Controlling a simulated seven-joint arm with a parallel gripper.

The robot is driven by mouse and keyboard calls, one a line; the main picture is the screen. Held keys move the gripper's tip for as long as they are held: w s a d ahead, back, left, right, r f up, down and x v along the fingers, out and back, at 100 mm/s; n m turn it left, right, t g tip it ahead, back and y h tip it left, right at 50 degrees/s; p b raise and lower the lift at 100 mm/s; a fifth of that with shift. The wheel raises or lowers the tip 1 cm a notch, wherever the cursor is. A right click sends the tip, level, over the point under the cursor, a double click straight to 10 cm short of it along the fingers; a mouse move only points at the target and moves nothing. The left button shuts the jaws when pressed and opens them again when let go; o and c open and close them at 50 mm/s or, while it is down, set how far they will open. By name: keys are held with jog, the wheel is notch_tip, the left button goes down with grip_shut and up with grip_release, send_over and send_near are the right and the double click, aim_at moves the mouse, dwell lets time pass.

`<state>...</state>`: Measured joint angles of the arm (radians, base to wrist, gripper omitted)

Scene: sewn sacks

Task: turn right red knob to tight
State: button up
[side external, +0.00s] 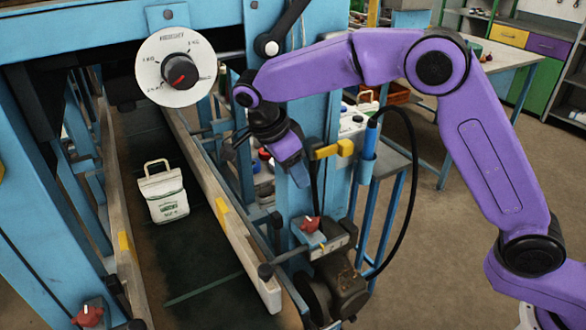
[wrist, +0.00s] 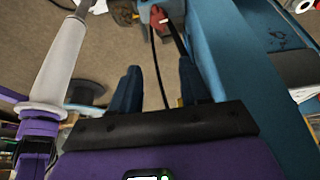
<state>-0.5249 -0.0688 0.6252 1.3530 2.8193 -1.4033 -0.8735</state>
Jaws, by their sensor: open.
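The right red knob (side external: 310,224) sits on a small labelled plate on the right side of the conveyor frame, low on the blue post. It also shows at the top of the wrist view (wrist: 158,15), beyond the fingers. My gripper (side external: 299,176) points down and is above the knob, clearly apart from it. In the wrist view my gripper (wrist: 160,85) has two dark blue fingers spread with nothing between them. The knob's label is too small to read. Another red knob (side external: 88,317) is at the lower left on the other side.
A white sack (side external: 168,196) stands on the dark conveyor belt (side external: 198,262) between two side rails. The blue post and a yellow-ended part (side external: 335,149) are close to my gripper. A black cable (side external: 412,190) loops at right.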

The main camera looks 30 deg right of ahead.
jog(key=shift+o, duration=0.3)
jog(key=o, duration=0.5)
jog(key=shift+c, duration=0.2)
jog(key=n+t+y, duration=0.2)
jog(key=n+t, duration=0.1)
jog(key=n, duration=0.8)
send_near(312, 221)
jog(key=shift+m+t, duration=0.3)
jog(key=x, duration=0.8)
jog(key=shift+s+f, duration=0.15)
jog(key=shift+f, duration=0.25)
